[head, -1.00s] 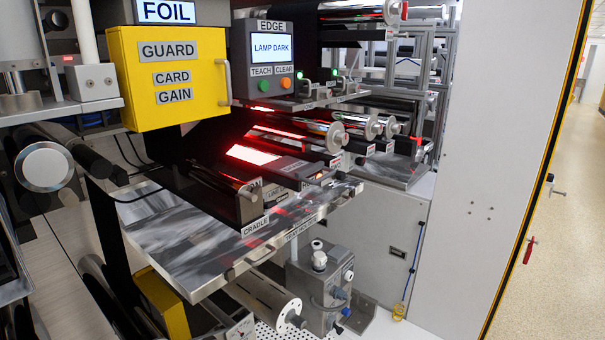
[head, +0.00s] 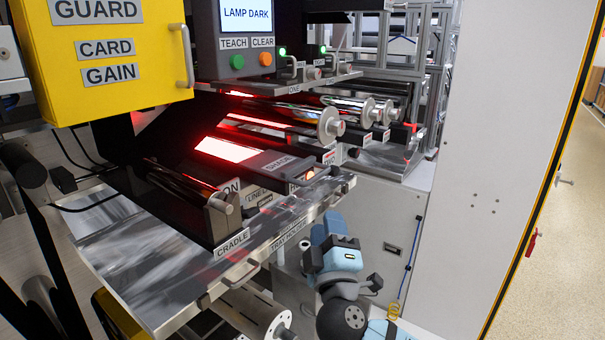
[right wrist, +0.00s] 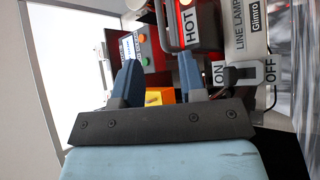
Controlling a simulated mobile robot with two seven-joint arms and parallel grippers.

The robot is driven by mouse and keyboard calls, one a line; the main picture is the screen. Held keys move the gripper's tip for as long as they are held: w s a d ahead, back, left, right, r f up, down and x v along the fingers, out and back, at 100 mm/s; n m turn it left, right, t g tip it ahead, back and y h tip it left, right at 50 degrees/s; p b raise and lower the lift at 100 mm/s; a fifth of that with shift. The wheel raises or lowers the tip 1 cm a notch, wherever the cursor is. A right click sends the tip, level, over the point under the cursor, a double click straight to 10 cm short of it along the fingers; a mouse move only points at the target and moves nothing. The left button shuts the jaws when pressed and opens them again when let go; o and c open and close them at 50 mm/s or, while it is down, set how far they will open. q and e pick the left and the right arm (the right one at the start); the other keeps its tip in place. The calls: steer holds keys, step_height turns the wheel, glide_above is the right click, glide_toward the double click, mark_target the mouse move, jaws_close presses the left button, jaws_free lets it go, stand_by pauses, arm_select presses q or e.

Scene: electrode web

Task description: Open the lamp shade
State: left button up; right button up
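The lamp shade (head: 283,163) is a dark cover labelled SHADE, beside a glowing white-red strip (head: 228,150) on the line lamp unit. Bright light shows along the strip. My right gripper (head: 328,227) is below and to the right of the shade, apart from it, in front of the white cabinet. In the right wrist view its two blue fingers (right wrist: 158,65) stand apart with nothing between them. That view also shows a HOT label (right wrist: 190,25) and an ON/OFF switch (right wrist: 245,74) on the lamp unit. My left gripper is out of view.
A metal tray holder (head: 165,265) juts out below the lamp, with the CRADLE roller (head: 218,215) at its front. A yellow guard box (head: 105,50) hangs at upper left. The white cabinet (head: 480,150) stands at right.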

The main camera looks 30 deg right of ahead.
mark_target(319, 176)
steer(key=p+x, duration=0.4)
steer(key=x, duration=0.9)
steer(key=shift+f, duration=0.1)
steer(key=shift+d, duration=0.1)
jaws_close()
